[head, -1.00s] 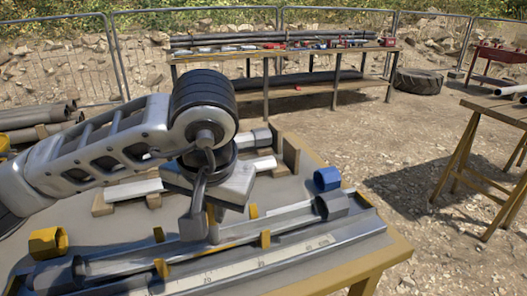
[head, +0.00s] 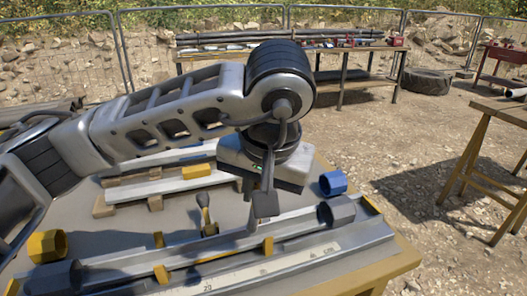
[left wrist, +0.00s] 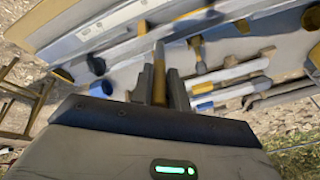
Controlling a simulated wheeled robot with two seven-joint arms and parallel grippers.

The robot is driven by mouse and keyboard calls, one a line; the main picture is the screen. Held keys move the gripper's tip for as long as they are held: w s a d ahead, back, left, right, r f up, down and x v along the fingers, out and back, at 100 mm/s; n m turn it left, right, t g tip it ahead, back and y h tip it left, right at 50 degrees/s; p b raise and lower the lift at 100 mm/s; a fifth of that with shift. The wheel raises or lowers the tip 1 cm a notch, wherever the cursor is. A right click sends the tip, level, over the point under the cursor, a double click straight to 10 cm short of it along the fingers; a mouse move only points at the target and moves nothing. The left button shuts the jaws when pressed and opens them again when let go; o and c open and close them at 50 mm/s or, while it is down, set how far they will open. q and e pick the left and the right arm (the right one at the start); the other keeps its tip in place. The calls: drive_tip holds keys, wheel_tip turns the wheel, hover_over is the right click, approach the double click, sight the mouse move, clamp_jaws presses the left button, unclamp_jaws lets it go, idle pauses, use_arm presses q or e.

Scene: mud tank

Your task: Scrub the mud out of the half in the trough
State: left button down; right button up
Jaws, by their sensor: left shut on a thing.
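The trough (head: 375,232) is a long pale metal channel along the table's front, with yellow clips. A grey half (head: 300,228) lies lengthwise in it, with dark grey end pieces. Brownish patches show along its middle, but I cannot tell how much is mud. My left gripper (head: 262,205) is above the half, right of its middle. In the left wrist view, its fingers (left wrist: 161,88) are shut on a tan handle (left wrist: 159,62), seemingly a brush; its lower end points down toward the half and is mostly hidden. My right gripper is not in view.
A yellow ring (head: 48,246) is at the left and a blue ring (head: 333,182) at the right. Wooden supports with pale bars (head: 150,185) lie behind. The table's right edge is near the trough's end.

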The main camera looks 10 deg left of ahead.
use_arm(q)
drive_tip(key=shift+r+p, duration=1.55)
drive_tip(key=shift+r, duration=1.25)
drive_tip(key=shift+s+f+b, duration=0.1)
drive_tip(key=shift+f+b, duration=0.45)
drive_tip(key=shift+b, duration=0.15)
drive_tip(key=shift+r, duration=0.15)
